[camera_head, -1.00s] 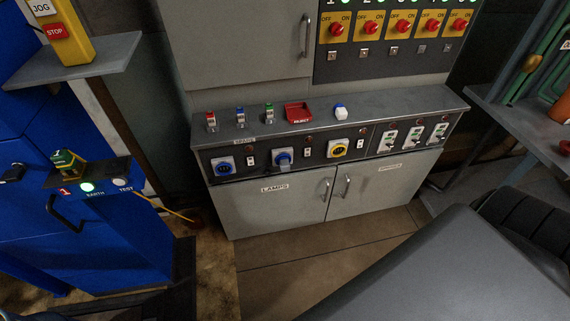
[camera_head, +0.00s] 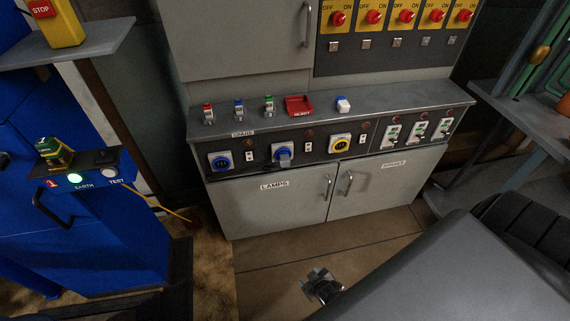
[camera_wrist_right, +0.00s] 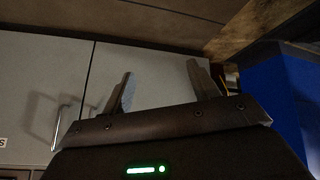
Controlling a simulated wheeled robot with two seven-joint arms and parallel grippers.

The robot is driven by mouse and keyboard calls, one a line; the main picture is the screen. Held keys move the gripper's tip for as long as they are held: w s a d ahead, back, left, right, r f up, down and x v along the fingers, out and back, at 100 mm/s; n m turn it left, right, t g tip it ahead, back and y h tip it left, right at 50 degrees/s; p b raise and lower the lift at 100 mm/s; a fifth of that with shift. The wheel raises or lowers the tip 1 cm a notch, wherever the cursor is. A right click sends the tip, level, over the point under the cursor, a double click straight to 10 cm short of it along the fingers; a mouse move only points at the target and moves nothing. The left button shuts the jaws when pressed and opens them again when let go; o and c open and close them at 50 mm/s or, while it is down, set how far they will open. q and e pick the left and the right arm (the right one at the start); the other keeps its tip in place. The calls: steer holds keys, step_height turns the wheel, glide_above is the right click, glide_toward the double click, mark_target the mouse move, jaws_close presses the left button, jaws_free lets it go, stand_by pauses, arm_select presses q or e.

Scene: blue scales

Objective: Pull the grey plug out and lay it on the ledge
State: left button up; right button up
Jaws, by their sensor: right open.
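The grey plug (camera_head: 284,160) sits in the blue-rimmed middle-left socket (camera_head: 282,149) on the front panel of the cabinet. The ledge (camera_head: 380,107) is the grey top surface above that panel. My right gripper (camera_head: 322,284) is low in front of the cabinet, over the floor, well below and apart from the plug. In the right wrist view its two fingers (camera_wrist_right: 161,72) are spread apart with nothing between them, facing the cabinet doors. My left gripper is not in view.
A blue cabinet (camera_head: 90,230) stands at the left, a shelf unit (camera_head: 530,130) at the right.

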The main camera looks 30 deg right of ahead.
steer(key=w+r+m+t+b, duration=0.1)
steer(key=w+r+t+b, duration=0.2)
steer(key=w+r, duration=0.6)
steer(key=m+t+h+b, duration=0.4)
steer(key=t+h+b, duration=0.1)
steer(key=t+b, duration=0.15)
glide_toward(286, 165)
steer(key=w, duration=0.2)
arm_select(q)
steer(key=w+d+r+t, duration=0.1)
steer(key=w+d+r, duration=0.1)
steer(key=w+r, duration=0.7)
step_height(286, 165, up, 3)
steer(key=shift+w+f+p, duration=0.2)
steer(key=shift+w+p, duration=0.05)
steer(key=shift+p, duration=0.2)
arm_select(e)
steer(key=shift+s+d+r, duration=0.1)
steer(key=shift+d, duration=0.3)
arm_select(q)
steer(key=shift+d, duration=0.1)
